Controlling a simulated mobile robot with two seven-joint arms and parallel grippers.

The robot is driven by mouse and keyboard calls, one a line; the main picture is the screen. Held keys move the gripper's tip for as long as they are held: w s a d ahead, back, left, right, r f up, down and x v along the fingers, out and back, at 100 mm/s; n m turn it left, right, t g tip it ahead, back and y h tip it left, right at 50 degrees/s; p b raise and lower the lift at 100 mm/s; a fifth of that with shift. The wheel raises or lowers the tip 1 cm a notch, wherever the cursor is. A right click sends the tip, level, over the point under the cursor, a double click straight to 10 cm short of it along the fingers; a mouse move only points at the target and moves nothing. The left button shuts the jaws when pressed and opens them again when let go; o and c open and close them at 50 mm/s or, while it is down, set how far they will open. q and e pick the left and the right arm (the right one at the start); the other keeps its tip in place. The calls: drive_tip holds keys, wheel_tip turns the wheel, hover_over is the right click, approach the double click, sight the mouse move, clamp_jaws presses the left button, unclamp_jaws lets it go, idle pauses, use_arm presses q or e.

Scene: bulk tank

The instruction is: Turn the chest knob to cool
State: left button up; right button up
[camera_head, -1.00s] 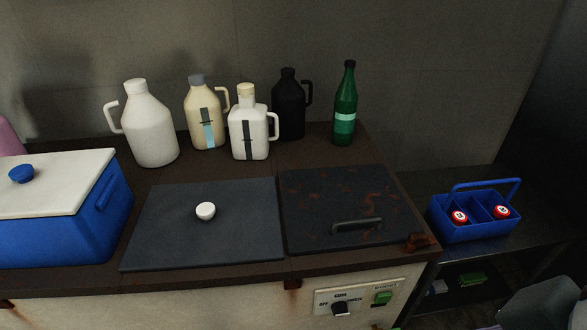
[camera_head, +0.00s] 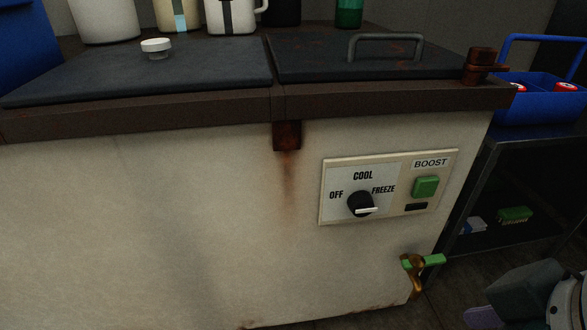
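The chest knob (camera_head: 359,204) is black with a white pointer bar. It sits on a pale control panel (camera_head: 394,202) on the chest's front. The labels read OFF at its left, COOL above and FREEZE at its upper right. The white bar lies nearly level and seems to point right, on the FREEZE side, not up at COOL. My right gripper (camera_head: 484,317) shows partly at the lower right corner, below and right of the panel and apart from the knob. Its fingers are mostly cut off, so I cannot tell its opening. My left gripper is not in view.
A green BOOST button (camera_head: 425,187) is right of the knob. A brass tap with a green handle (camera_head: 422,262) juts out below the panel. The chest's dark lids (camera_head: 140,72) are above. A blue caddy (camera_head: 545,103) stands on a side table at right. Space before the panel looks clear.

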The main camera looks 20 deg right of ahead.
wheel_tip(320, 180, down, 10)
drive_tip(key=w+d+m+t+h+b, duration=0.1)
drive_tip(key=w+d+b, duration=0.15)
drive_tip(key=b, duration=0.45)
drive_tip(key=m+t+h+b, duration=0.3)
drive_tip(key=t+b, duration=0.8)
drive_tip(key=t, duration=0.1)
approach(364, 210)
drive_tip(key=b+x, duration=0.1)
drive_tip(key=x, duration=0.8)
drive_tip(key=shift+w+b, duration=0.2)
drive_tip(key=shift+b, duration=0.1)
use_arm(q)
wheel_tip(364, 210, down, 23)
